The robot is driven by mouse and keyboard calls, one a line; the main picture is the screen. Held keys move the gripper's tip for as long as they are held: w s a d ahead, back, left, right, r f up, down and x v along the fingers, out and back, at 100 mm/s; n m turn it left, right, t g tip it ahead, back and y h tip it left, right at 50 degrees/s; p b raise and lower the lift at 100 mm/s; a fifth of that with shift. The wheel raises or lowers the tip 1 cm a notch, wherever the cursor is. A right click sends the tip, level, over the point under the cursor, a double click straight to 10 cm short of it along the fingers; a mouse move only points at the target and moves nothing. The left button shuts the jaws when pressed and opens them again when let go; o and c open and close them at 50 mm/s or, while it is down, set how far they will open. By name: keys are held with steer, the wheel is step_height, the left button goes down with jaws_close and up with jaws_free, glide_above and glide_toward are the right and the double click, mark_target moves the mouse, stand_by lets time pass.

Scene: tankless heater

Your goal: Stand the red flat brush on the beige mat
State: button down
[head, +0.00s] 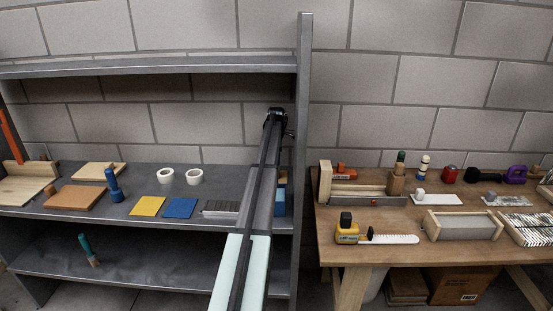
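I cannot clearly make out a red flat brush. A blue brush-like object (113,187) stands upright on the shelf, and a teal-handled brush (88,251) stands on the lower shelf. No mat is clearly beige. A tan-brown flat slab (75,198) lies left of the blue object, and a pale flat board (98,170) lies behind it. My gripper (275,118) is small and dark at the far end of my outstretched arm, beside the shelf's upright post. Its fingers cannot be made out, and nothing is visibly held. My arm hides part of the shelf's right end.
The upper shelf (150,68) hangs above. The post (304,150) separates it from the cluttered wooden table (380,254). An orange-red bar (8,132) is cut off at left.

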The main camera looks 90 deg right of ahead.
steer(key=shift+f, duration=0.15)
steer(key=c, duration=0.7)
jaws_free()
step_height(320, 180, up, 14)
steer(key=shift+f, duration=0.1)
steer(key=shift+w, duration=0.1)
stand_by(0.4)
